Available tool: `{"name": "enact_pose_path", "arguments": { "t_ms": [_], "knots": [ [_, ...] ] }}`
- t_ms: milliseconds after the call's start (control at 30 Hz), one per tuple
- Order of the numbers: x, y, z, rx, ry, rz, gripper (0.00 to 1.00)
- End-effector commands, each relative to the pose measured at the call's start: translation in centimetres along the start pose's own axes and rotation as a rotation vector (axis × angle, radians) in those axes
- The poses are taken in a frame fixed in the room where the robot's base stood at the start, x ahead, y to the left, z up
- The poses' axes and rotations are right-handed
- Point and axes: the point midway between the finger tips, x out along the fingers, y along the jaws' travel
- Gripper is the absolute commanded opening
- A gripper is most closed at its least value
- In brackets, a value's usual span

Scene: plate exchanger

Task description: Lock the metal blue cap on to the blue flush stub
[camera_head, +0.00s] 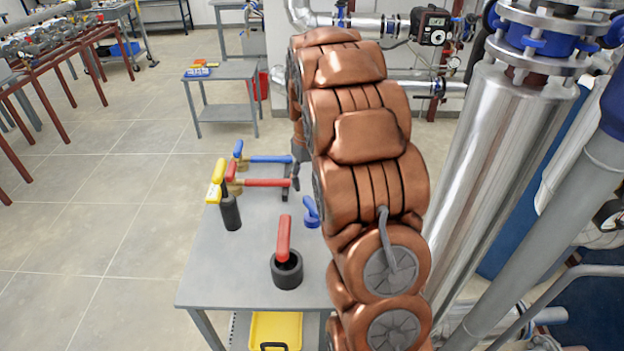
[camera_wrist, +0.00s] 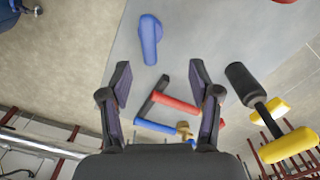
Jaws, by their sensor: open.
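A small blue piece that looks like the blue cap (camera_wrist: 150,38) lies on the grey table in the wrist view, ahead of my gripper (camera_wrist: 161,80). It has a round end and a narrower body. I cannot pick out the blue flush stub with certainty in either view.
The grey table (camera_head: 215,285) holds a red-handled black cup (camera_head: 284,262), red (camera_head: 262,182) and blue (camera_head: 270,159) bar-handled tools, and a yellow-and-black tool (camera_head: 228,205). Steel columns and pipes (camera_head: 500,150) stand close on the right. Open floor (camera_head: 90,230) lies left of the table.

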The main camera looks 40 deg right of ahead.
Motion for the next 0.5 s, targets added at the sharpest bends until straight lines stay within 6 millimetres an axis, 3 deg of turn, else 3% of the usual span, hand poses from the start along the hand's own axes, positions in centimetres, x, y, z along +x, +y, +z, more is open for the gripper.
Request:
{"name": "enact_pose_path", "arguments": {
  "t_ms": [200,500],
  "knots": [
    [1.5,1.9,-1.4,0.003,0.010,0.001,0.62],
    [2.8,2.0,-1.5,0.003,0.010,0.001,0.62]
  ]
}}
